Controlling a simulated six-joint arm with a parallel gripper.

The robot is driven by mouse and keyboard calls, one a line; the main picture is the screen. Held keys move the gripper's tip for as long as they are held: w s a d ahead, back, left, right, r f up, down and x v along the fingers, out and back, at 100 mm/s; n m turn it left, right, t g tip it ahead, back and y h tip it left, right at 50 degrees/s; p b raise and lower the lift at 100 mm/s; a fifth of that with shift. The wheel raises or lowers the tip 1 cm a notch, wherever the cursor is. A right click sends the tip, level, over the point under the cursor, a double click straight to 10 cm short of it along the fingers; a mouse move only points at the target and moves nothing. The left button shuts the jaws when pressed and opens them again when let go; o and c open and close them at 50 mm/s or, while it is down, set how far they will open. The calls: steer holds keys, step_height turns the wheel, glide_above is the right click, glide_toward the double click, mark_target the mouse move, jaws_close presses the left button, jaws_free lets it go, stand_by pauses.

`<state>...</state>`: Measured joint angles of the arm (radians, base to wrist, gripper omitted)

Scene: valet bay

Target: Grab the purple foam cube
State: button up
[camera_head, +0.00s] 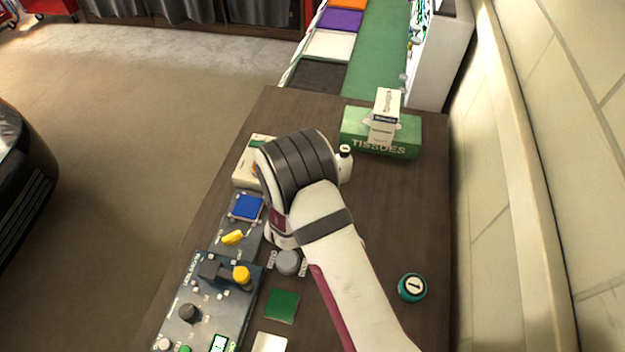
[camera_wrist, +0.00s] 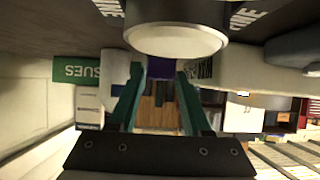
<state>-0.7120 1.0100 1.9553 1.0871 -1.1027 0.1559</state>
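In the wrist view, which is upside down, a purple patch (camera_wrist: 160,67) shows between the tips of my two teal fingers. It may be the purple foam cube, and I cannot tell whether the fingers touch it. My gripper (camera_wrist: 160,78) has its fingers apart. In the head view my wrist and forearm hide the fingers, and no purple cube shows on the table.
The green tissue box (camera_head: 380,132) with a white carton (camera_head: 385,115) on it stands at the table's back right. A pale round-ended object (camera_wrist: 175,40) blocks the upper wrist view.

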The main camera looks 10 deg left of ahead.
jaws_close()
